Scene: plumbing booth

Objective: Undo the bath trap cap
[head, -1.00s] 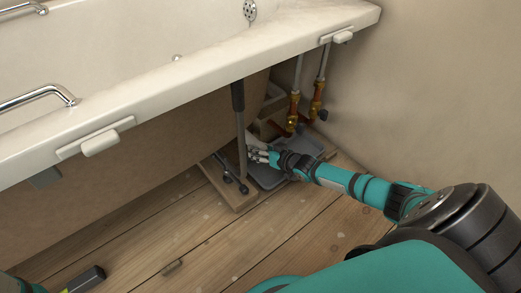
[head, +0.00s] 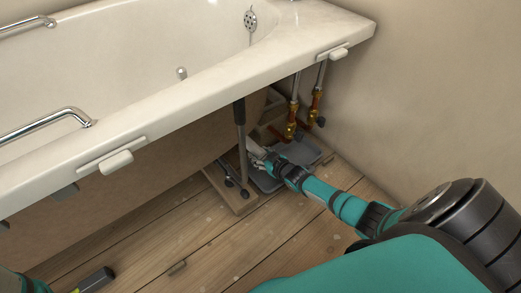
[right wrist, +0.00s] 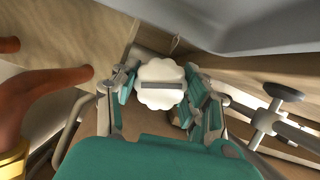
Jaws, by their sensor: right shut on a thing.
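The bath trap cap (right wrist: 161,84) is white, with a scalloped rim and a raised bar across its face. It sits between the fingers of my right gripper (right wrist: 160,92), which is shut on it, in the right wrist view. In the head view my right gripper (head: 262,157) reaches under the bath rim, beside the dark bath leg and above the grey tray (head: 268,184). The cap cannot be made out there. The trap body behind the cap is mostly hidden. My left gripper is not in view.
The dark bath leg (head: 240,140) stands close left of my right gripper. Copper pipes with valves (head: 291,122) stand to its right, near the wall. The white bath rim (head: 200,113) overhangs the space. A black and green object (head: 97,279) is at lower left; the floorboards between are mostly clear.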

